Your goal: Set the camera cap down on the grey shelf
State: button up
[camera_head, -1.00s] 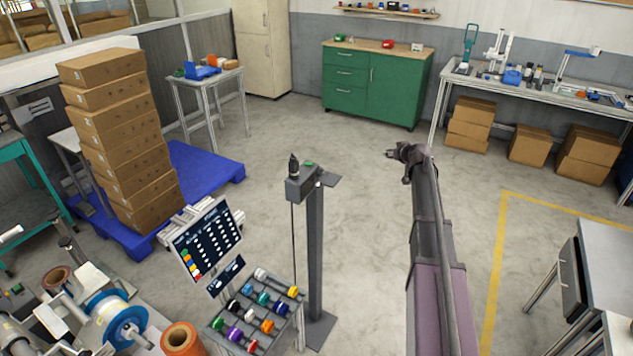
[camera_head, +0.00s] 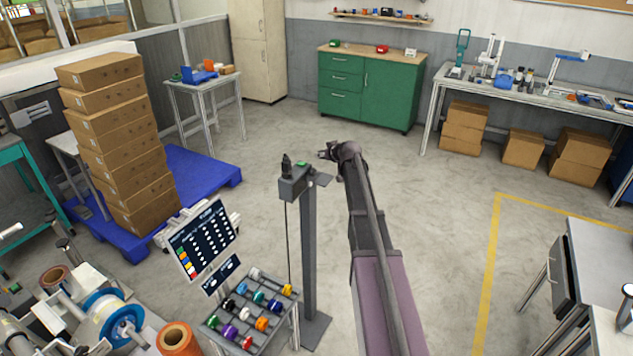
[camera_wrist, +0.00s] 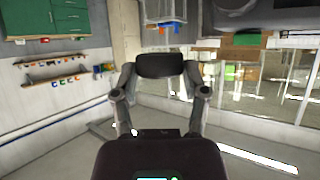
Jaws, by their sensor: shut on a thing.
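My gripper (camera_head: 327,153) is at the end of my arm, which reaches up from the bottom of the head view. In the wrist view my gripper (camera_wrist: 160,78) has its two fingers closed on a dark, rounded piece, the camera cap (camera_wrist: 160,65). The cap is too small to make out in the head view. The shelf looks bare.
The grey post (camera_head: 309,245) carries a box-like head (camera_head: 293,184) with a dark upright tip, left of the shelf. A rack of coloured reels (camera_head: 252,312) and a screen (camera_head: 201,240) stand at lower left. Open floor lies behind and right.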

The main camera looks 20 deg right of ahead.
jog(key=shift+s+d, duration=0.1)
jog(key=shift+d, duration=0.15)
jog(key=shift+f, duration=0.1)
dwell(0.3)
notch_tip(320, 180, down, 6)
jog(key=b, duration=0.6)
dwell(0.4)
jog(key=shift+f+b, duration=1.95)
jog(key=shift+b, duration=0.05)
jog(key=shift+f, duration=0.15)
